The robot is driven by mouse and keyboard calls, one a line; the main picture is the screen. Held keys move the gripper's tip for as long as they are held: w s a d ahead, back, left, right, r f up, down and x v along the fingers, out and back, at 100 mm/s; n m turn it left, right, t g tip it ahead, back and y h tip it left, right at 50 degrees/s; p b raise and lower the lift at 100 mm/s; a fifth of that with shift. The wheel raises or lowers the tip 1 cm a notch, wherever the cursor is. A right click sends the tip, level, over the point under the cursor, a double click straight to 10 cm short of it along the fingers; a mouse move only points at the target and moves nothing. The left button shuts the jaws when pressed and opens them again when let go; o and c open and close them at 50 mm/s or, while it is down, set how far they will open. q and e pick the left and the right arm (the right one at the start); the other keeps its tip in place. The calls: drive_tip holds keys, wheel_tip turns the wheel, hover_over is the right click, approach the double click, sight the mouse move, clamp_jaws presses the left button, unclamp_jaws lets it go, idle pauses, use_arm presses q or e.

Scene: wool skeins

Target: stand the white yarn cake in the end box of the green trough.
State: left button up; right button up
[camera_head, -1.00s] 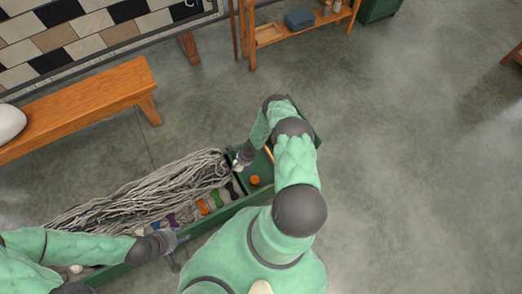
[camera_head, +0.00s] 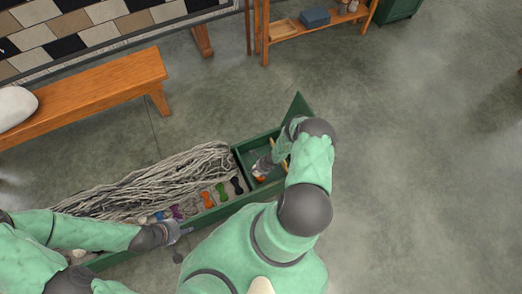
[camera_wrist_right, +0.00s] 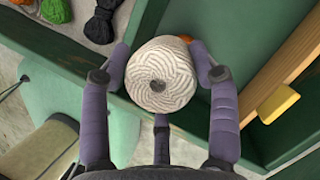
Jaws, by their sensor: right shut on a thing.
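The white yarn cake (camera_wrist_right: 161,76) is round, with a dark hole in the middle of its end face. In the right wrist view it sits between the fingers of my right gripper (camera_wrist_right: 165,90), which is shut on it. In the head view my right gripper (camera_head: 262,165) is over the end box (camera_head: 243,160) of the green trough (camera_head: 215,213). The cake's height above the box floor is unclear. My left gripper (camera_head: 172,232) is at the trough's near side, left of the end box; its fingers are too small to read.
A wooden bar (camera_wrist_right: 288,72) and a yellow block (camera_wrist_right: 278,104) are at the end box. An orange thing (camera_head: 259,178) lies by my right gripper. Grey strands (camera_head: 150,185) and several small coloured skeins (camera_head: 207,199) fill the long part. A bench (camera_head: 90,92) stands behind.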

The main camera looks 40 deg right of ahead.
drive_tip(key=w+d+f+b, duration=0.2)
drive_tip(key=w+f+b, duration=0.1)
drive_tip(key=b, duration=0.2)
drive_tip(key=w+d+f+b, duration=0.3)
drive_tip(key=b, duration=0.2)
drive_tip(key=w+d+f+b, duration=0.2)
drive_tip(key=w+f+b, duration=0.1)
drive_tip(key=b, duration=0.3)
drive_tip(key=shift+w+d+f, duration=0.1)
drive_tip(key=shift+w+d, duration=0.1)
drive_tip(key=shift+d, duration=0.1)
wheel_tip(320, 180, down, 3)
drive_tip(key=shift+w+d+f+b, duration=0.1)
drive_tip(key=shift+f+b, duration=0.05)
drive_tip(key=shift+b, duration=0.9)
drive_tip(key=o, duration=1.2)
drive_tip(key=shift+c, duration=0.2)
